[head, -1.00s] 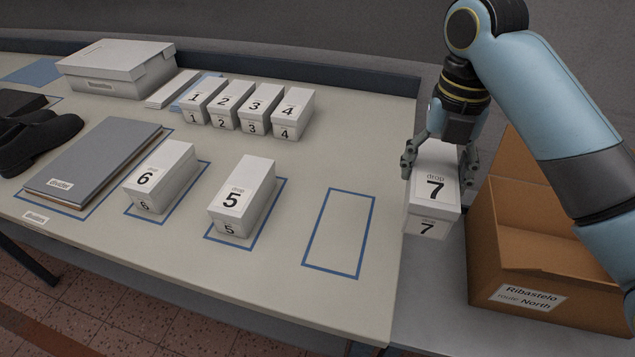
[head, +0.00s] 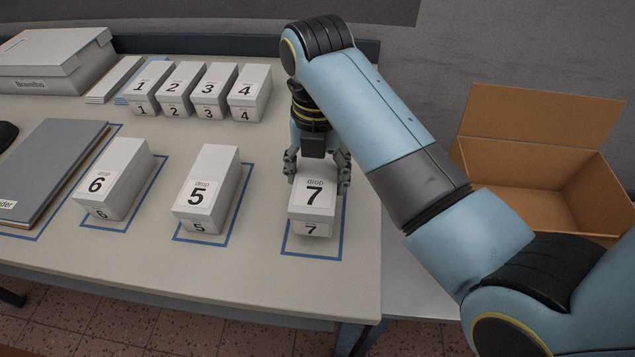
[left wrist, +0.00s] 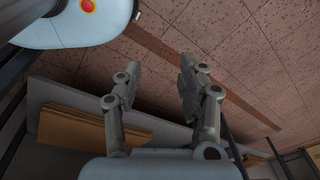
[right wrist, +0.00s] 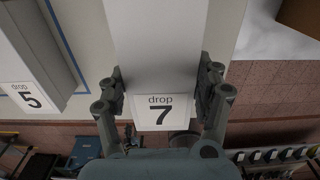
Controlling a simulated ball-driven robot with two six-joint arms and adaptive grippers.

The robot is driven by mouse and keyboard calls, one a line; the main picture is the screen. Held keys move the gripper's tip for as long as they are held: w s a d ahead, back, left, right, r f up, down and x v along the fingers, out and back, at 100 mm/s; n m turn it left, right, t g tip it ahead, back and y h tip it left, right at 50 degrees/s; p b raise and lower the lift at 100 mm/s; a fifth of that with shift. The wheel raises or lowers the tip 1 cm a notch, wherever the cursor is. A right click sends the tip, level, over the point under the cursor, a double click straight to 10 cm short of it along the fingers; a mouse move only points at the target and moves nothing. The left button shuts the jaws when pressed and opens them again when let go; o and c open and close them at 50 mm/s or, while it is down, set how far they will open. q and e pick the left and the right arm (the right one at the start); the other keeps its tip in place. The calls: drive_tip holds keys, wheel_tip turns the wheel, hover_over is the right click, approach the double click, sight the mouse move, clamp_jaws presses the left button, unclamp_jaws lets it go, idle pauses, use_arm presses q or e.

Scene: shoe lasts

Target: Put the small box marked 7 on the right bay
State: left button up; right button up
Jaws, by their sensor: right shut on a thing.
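The small white box marked 7 (head: 313,205) is at the right bay, a blue outlined rectangle (head: 288,244) on the table. My right gripper (head: 317,170) is shut on the box from above, with a finger on each side. The box covers most of the bay; whether it touches the table I cannot tell. In the right wrist view the box marked 7 (right wrist: 165,60) lies between the fingers (right wrist: 164,92). My left gripper (left wrist: 155,85) shows in the left wrist view, fingers apart and nothing between them, above the tiled floor.
Boxes marked 5 (head: 206,190) and 6 (head: 115,180) stand in bays to the left. Boxes 1 to 4 (head: 200,92) stand in a row behind. A grey folder (head: 50,165) lies further left. An open brown carton (head: 535,150) stands right of the table.

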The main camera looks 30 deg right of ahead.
sight(318, 174)
wheel_tip(318, 174, down, 3)
drive_tip(key=shift+r, duration=0.15)
use_arm(q)
drive_tip(key=shift+s+f, duration=0.1)
drive_tip(key=shift+s, duration=0.95)
use_arm(e)
drive_tip(key=shift+f, duration=0.2)
drive_tip(key=o, duration=1.3)
drive_tip(key=shift+f, duration=0.1)
use_arm(q)
drive_tip(key=shift+w, duration=0.2)
use_arm(e)
drive_tip(key=shift+o, duration=0.2)
wheel_tip(318, 174, up, 11)
drive_tip(key=shift+r+p, duration=0.15)
drive_tip(key=shift+p, duration=0.7)
drive_tip(key=shift+r, duration=0.55)
use_arm(q)
wheel_tip(318, 174, up, 2)
drive_tip(key=shift+w, duration=0.1)
use_arm(e)
drive_tip(key=shift+s+f, duration=0.1)
